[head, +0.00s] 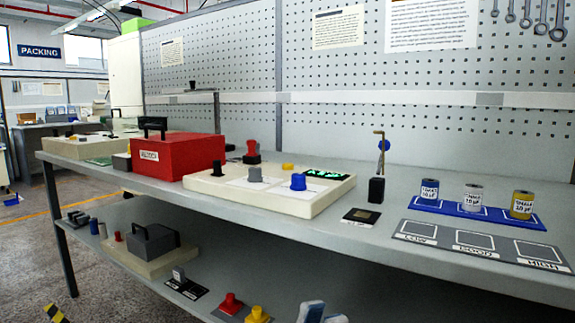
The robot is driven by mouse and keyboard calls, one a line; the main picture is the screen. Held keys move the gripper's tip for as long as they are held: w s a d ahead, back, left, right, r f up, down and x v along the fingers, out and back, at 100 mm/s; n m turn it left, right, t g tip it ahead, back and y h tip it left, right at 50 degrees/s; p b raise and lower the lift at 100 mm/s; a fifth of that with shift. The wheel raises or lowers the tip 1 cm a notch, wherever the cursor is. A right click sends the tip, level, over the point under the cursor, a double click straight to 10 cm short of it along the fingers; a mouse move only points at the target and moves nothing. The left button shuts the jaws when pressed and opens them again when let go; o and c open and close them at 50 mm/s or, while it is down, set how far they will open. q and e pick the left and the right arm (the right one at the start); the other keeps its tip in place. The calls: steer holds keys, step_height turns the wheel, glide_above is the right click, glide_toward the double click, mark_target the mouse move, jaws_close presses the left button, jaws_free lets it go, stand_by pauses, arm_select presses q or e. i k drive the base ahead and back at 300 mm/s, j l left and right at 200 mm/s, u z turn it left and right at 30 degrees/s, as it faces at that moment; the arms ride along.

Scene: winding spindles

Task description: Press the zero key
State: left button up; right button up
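A cream panel (318,200) lies on the grey bench. A dark display with green digits (325,175) is at its back right. A small yellow key (288,166) sits left of the display. A blue knob (298,182), a grey knob (255,174) and a black post (216,169) stand on the panel. I cannot read a zero mark on any of them. Two pale blue-white tips at the bottom edge appear to be my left gripper (324,315), low and well apart from the panel; most of it is cut off. My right gripper is not in view.
A red box (178,155) stands left of the panel. To its right are a black stand with a brass rod (377,188), a blue tray with cans (450,208) and a grey sorting mat (480,243). Several parts lie on the lower shelf. A pegboard wall (340,130) closes the back.

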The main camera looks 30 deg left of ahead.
mark_target(286, 167)
steer(key=j, duration=1.5)
steer(key=k+u, duration=0.05)
